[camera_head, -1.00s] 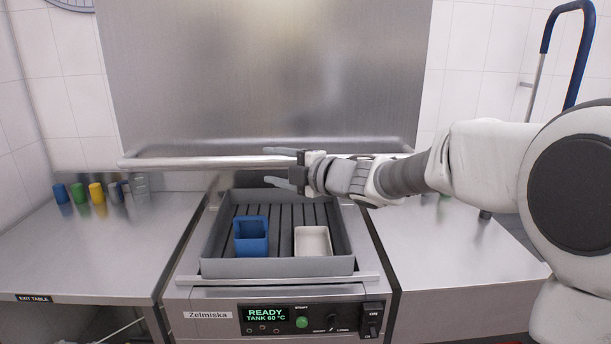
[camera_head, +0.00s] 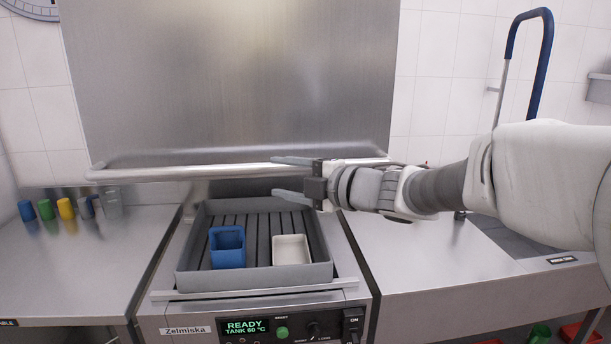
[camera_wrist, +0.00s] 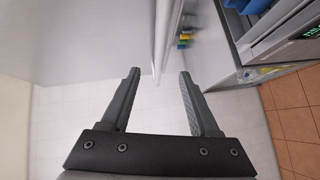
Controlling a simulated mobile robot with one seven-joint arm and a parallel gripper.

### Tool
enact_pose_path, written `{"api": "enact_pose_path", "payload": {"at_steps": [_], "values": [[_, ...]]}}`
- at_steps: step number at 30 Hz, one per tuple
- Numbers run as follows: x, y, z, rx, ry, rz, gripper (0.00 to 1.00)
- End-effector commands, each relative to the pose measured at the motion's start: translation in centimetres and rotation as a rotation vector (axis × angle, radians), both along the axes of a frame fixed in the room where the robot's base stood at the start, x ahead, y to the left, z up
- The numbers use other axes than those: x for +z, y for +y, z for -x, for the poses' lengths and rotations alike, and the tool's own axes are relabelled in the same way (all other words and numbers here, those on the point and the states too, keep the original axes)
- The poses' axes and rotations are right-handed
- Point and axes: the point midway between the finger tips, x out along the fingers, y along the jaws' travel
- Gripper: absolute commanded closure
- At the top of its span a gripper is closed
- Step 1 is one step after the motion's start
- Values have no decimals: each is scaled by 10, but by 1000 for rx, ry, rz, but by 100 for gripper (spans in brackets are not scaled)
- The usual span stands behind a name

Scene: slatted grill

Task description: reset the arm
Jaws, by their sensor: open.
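My gripper (camera_head: 290,178) is open and empty in the head view, held sideways in front of the bar of the raised metal hood and above the back of the slatted tray. Its fingers point left. In the wrist view my gripper (camera_wrist: 158,85) shows two spread fingers with nothing between them. My arm reaches in from the right side of the head view.
A grey slatted tray (camera_head: 190,258) holds a blue container (camera_head: 227,247) and a white dish (camera_head: 291,250). The hood bar (camera_head: 200,172) runs behind. Several coloured cups (camera_head: 66,208) stand on the left steel table (camera_head: 90,265). The right counter (camera_head: 410,255) has free room.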

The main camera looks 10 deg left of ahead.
Motion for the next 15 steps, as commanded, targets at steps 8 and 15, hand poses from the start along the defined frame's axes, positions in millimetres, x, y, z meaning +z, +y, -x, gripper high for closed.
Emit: {"api": "enact_pose_path", "payload": {"at_steps": [8, 15], "values": [[23, -83, -14, -475, 138, -96, 38], [9, -190, 28, -978, 399, -295, 38]]}}
